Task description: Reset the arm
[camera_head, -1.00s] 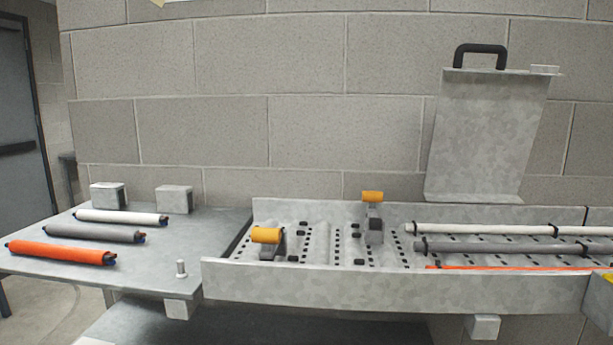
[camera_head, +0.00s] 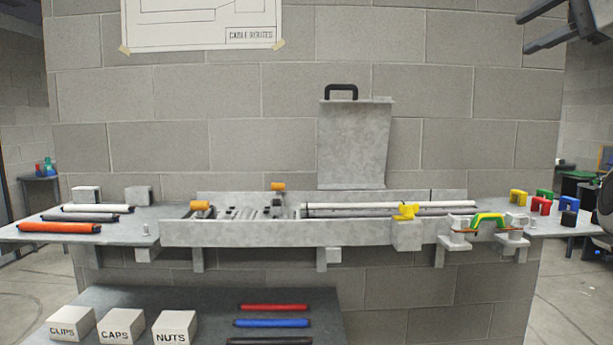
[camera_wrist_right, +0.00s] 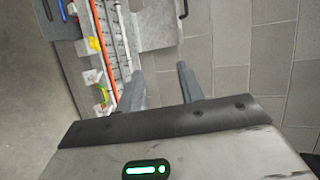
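My right gripper (camera_head: 521,33) is raised at the top right corner of the head view, in front of the wall and well above the bench. In the right wrist view its two fingers (camera_wrist_right: 160,84) stand apart with nothing between them, so it is open and empty. The metal tray (camera_head: 300,233) lies below it, with white and grey cables along its right part. A metal cover with a black handle (camera_head: 353,140) stands upright against the wall behind the tray. My left gripper is not in view.
Orange, grey and white cable pieces lie on the left shelf (camera_head: 112,226). Coloured blocks stand farther right. Labelled boxes and more cables lie on the lower shelf (camera_head: 210,305).

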